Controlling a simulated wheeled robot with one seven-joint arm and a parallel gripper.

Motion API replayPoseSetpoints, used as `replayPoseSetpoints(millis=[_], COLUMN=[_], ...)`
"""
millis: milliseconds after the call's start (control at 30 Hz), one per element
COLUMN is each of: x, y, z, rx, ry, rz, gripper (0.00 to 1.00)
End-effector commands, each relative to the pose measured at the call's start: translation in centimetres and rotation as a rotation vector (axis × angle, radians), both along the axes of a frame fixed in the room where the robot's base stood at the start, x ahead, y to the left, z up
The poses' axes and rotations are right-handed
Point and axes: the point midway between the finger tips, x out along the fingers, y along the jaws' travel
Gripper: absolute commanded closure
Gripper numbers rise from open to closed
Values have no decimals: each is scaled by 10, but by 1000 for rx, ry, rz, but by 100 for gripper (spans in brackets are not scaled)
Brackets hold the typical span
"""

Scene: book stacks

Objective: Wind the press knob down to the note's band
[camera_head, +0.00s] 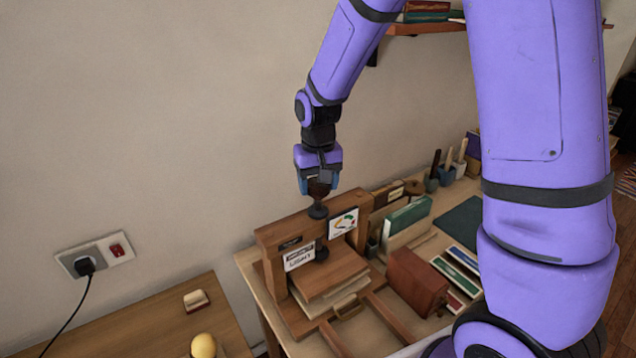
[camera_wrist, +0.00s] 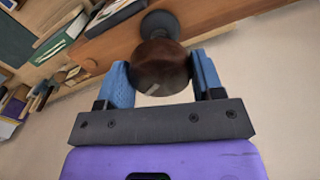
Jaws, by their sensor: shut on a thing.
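The wooden book press (camera_head: 345,267) stands on the workbench with a board and stacked pages under its screw. Its dark brown round knob (camera_wrist: 160,67) sits on top of the screw, above the crossbeam. My gripper (camera_head: 319,187) comes down from above and is shut on the knob, with a blue finger on each side in the wrist view (camera_wrist: 160,85). A white note (camera_head: 299,257) on the press front reads "LIGHT" in its large line; its smaller line is too small to read. A round dial card (camera_head: 343,223) with coloured bands is fixed at the crossbeam's right; its pointer is too small to read surely.
Tool pots (camera_head: 446,174) stand at the back. A wall socket (camera_head: 95,255) with a plug is at left. Another table (camera_head: 160,325) holds a yellow round object (camera_head: 203,346).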

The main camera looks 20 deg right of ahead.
Motion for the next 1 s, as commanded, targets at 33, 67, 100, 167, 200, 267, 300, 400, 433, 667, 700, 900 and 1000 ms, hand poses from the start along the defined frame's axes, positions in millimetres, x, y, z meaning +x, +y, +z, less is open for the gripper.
replayPoseSetpoints(millis=[33,67,100,167,200,267,300,400,433,667,700,900,1000], x=[2,2,2,2,2,2,2,2,2,2,2,1,1], y=[0,0,0,0,0,0,0,0,0,0,0,0,0], z=[2,2,2,2,2,2,2,2,2,2,2,1,5], rx=[1,1,1,1,1,1,1,1,1,2,1,1,1], ry=[-7,-7,-7,-7,-7,-7,-8,-8,-8,-6,-5,-3,-3], rz=[-8,-12,-17,-22,-23,-24,-24,-24,-24,-23,-23,-22,-22], gripper=[63,63,63,63,63,63,63,63,63,14,14,14,14])
